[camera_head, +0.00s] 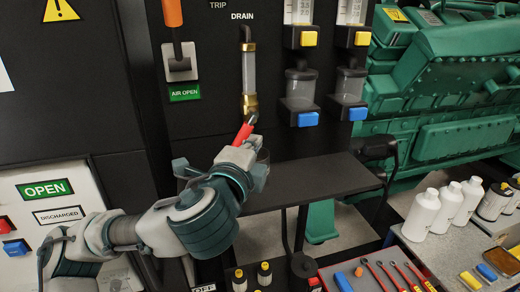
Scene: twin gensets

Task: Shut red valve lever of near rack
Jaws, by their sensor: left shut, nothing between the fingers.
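The red valve lever (244,131) sits below the brass fitting (249,103) at the foot of the clear DRAIN tube (249,75) on the black rack (210,125). It slants down and to the left from the fitting. My left gripper (252,146) is shut and empty, right at the lever's lower end. The gripper hides part of that end, and I cannot tell whether they touch. My right gripper is not in view.
A black shelf (320,178) juts out right of my gripper. Clear cups with blue tabs (308,119) hang above it. An orange-handled switch (180,65) is at the upper left.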

